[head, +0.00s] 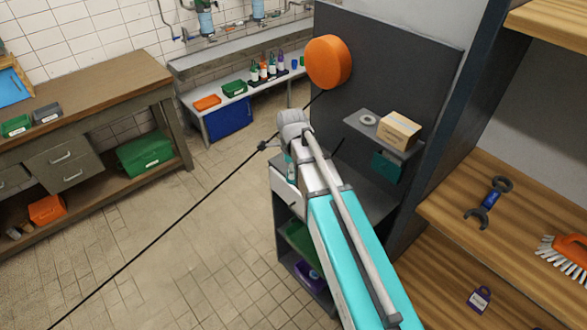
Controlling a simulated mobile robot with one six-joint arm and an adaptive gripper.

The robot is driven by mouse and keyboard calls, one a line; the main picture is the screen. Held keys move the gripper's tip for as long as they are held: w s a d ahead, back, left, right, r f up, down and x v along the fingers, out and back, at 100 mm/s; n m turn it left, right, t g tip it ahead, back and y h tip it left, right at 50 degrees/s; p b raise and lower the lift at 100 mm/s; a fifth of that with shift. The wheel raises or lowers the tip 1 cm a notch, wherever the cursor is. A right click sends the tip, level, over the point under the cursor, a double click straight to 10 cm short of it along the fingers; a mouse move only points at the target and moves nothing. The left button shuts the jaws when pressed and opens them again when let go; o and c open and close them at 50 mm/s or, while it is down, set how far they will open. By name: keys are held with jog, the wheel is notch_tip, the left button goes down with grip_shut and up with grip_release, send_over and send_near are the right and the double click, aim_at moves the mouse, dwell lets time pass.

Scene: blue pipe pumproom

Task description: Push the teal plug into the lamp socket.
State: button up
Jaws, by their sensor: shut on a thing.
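My gripper (267,146) shows small and dark at the end of my teal and white arm, left of the grey workbench. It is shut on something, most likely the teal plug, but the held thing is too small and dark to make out. A thin black cable (160,237) runs from the lower left past my gripper towards a round orange disc (328,62) by the dark back panel. A teal box (387,166) is under the small grey shelf on that panel. I cannot make out a lamp socket for certain.
Wooden shelves at right hold a wrench (488,203), an orange brush (568,257) and a purple padlock (481,299). A wooden bench (85,95) stands left. The tiled floor between is clear.

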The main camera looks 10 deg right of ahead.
aim_at(292, 183)
jog(key=shift+f, duration=0.1)
notch_tip(292, 183, down, 7)
jog(key=b, duration=0.6)
jog(key=shift+r+b, duration=0.2)
jog(key=shift+b, duration=0.15)
jog(key=shift+s, duration=0.1)
jog(key=shift+s, duration=0.15)
